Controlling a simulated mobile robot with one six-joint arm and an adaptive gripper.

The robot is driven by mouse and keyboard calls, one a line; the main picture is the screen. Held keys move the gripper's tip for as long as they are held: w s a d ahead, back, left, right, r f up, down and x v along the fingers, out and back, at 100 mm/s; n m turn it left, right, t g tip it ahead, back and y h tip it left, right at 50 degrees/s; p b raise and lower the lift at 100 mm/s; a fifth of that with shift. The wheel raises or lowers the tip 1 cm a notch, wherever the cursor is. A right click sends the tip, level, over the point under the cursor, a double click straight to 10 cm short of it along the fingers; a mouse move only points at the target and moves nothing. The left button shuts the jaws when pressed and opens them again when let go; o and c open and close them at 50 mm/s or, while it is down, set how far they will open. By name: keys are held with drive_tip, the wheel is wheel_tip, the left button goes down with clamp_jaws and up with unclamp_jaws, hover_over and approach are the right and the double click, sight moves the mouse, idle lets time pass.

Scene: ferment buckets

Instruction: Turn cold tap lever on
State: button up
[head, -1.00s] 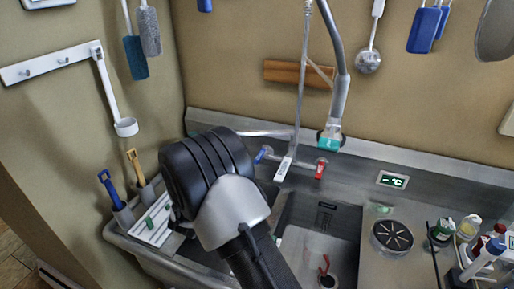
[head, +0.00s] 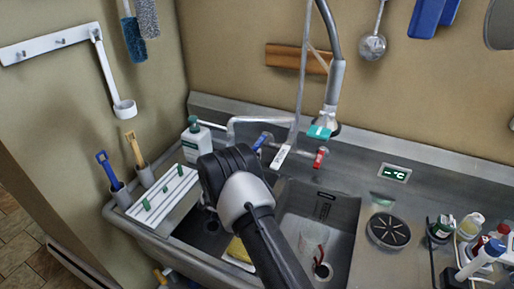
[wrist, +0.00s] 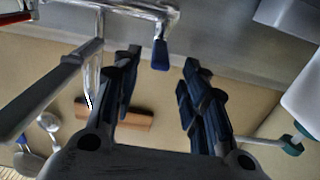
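The cold tap lever, blue (head: 262,140), sits on the left of the tap (head: 292,132) behind the sink. It also shows in the wrist view as a blue-tipped handle (wrist: 160,55). The red lever (head: 320,157) is on the right side of the tap, and a bit of red (wrist: 12,18) shows at the wrist view's upper left. My gripper (wrist: 161,66) is open and empty, its dark fingers spread either side of the blue lever in the wrist view. I see no contact, and the depth gap is unclear. In the head view my arm hides the fingers.
A white bottle (head: 195,142) stands left of the tap and shows at the wrist view's right edge (wrist: 303,92). A draining rack (head: 165,190) is at the left. A hanging spray hose (head: 334,88) is above the tap. Several bottles crowd the right.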

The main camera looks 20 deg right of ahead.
sight(257, 144)
drive_tip(key=b+x, duration=0.1)
drive_tip(key=x, duration=0.5)
drive_tip(key=shift+w+d, duration=0.3)
drive_tip(key=shift+c, duration=0.6)
clamp_jaws()
